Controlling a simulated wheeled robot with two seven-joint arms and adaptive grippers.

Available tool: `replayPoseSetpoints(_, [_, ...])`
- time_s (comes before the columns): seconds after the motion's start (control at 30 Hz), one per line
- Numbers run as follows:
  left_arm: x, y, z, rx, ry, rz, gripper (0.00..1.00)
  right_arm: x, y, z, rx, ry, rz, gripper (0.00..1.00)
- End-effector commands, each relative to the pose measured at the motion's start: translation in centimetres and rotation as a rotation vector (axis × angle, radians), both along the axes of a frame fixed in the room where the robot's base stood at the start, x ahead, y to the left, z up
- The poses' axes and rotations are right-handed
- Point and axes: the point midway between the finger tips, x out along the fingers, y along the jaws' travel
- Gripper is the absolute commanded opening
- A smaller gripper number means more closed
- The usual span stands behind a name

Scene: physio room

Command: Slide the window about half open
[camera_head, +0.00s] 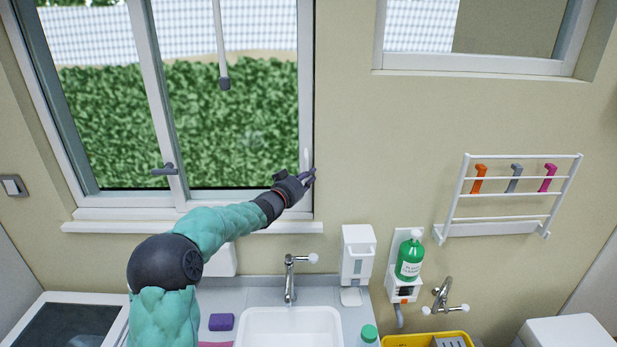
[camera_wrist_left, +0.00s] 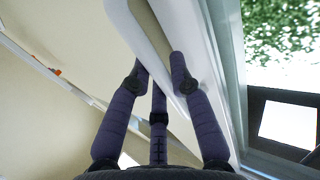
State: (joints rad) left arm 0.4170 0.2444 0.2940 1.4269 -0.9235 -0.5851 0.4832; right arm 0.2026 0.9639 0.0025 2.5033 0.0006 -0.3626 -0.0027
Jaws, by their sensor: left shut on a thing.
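The window (camera_head: 150,65) is a white-framed two-part window above the sink, with a hedge behind it. Its right upright (camera_head: 305,90) stands at the right side of the opening, beside the wall. A pale upright handle (camera_head: 307,157) shows on it near the bottom. My left gripper (camera_head: 307,178) is at this handle, shut on it. In the left wrist view, the dark fingers of my left gripper (camera_wrist_left: 160,70) close around a long white bar (camera_wrist_left: 130,25). The fingertips' contact is partly hidden. My right gripper is not in view.
A grey lever (camera_head: 165,170) sits on the window's middle upright. Below are the sill (camera_head: 120,226), a tap (camera_head: 290,277), a sink (camera_head: 290,317) and a purple sponge (camera_head: 221,322). A dispenser (camera_head: 357,254), a green bottle (camera_head: 409,259) and a white rack (camera_head: 500,228) are at right.

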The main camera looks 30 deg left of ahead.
Motion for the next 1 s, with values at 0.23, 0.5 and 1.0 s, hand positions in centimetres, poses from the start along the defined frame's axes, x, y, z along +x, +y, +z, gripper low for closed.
replayPoseSetpoints(0.23, [-2.5, 4.2, 0.2, 0.000, 0.006, 0.010, 0.00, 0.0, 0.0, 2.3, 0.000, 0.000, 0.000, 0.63])
replayPoseSetpoints(0.5, [-6.2, 10.2, 0.2, -0.001, 0.006, 0.010, 0.00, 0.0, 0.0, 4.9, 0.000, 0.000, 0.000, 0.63])
replayPoseSetpoints(1.0, [-9.2, 15.1, 0.0, 0.000, 0.001, 0.003, 0.00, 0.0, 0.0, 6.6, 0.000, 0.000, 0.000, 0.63])
